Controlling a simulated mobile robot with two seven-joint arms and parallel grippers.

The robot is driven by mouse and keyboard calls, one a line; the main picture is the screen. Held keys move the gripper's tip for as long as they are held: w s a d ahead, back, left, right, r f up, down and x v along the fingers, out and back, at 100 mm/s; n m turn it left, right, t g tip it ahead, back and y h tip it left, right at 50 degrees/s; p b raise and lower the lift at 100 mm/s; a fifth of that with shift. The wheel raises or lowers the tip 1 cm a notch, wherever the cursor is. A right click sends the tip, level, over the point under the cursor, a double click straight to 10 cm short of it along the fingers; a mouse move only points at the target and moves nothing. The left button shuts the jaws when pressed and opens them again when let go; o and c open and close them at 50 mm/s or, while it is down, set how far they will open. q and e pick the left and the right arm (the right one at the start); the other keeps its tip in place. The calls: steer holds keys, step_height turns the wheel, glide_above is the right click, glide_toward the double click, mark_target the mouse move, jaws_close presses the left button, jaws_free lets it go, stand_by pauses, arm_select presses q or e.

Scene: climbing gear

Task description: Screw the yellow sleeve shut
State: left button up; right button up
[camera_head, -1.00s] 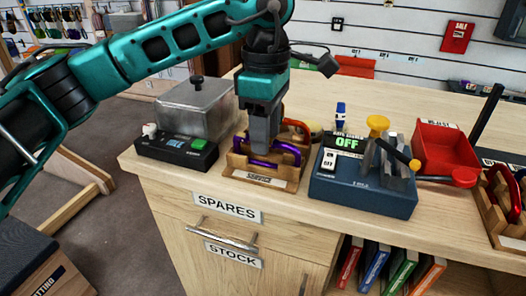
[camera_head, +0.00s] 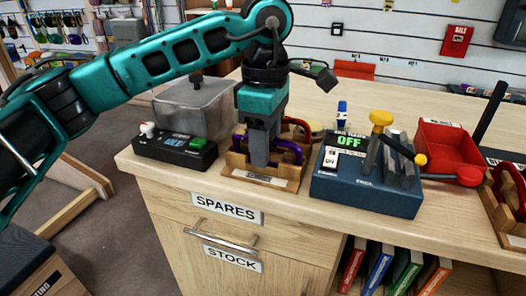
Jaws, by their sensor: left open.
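My left gripper (camera_head: 259,160) points straight down over a small wooden rack (camera_head: 265,182) near the counter's front edge. Its fingers are open and hang in front of a purple carabiner (camera_head: 285,152), covering its middle. I cannot tell whether they touch it. A red-orange carabiner (camera_head: 301,126) stands behind it in the same rack. No yellow sleeve can be made out on either carabiner; the gripper hides part of the rack. My right gripper is not in view.
A black box with a green button (camera_head: 199,143) and a grey lidded tank (camera_head: 195,108) stand left of the rack. A blue device (camera_head: 365,190) with a yellow knob (camera_head: 381,118) and a lever is close on the right. A red bin (camera_head: 447,147) stands beyond it.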

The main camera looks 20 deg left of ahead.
arm_select(q)
steer(key=shift+s, duration=0.55)
steer(key=shift+r, duration=0.15)
steer(key=shift+r+p, duration=0.85)
steer(key=shift+r, duration=0.45)
steer(key=shift+w, duration=0.15)
steer(key=shift+w, duration=0.5)
steer(key=shift+f, duration=0.1)
steer(key=shift+f+b, duration=0.9)
steer(key=shift+f, duration=0.5)
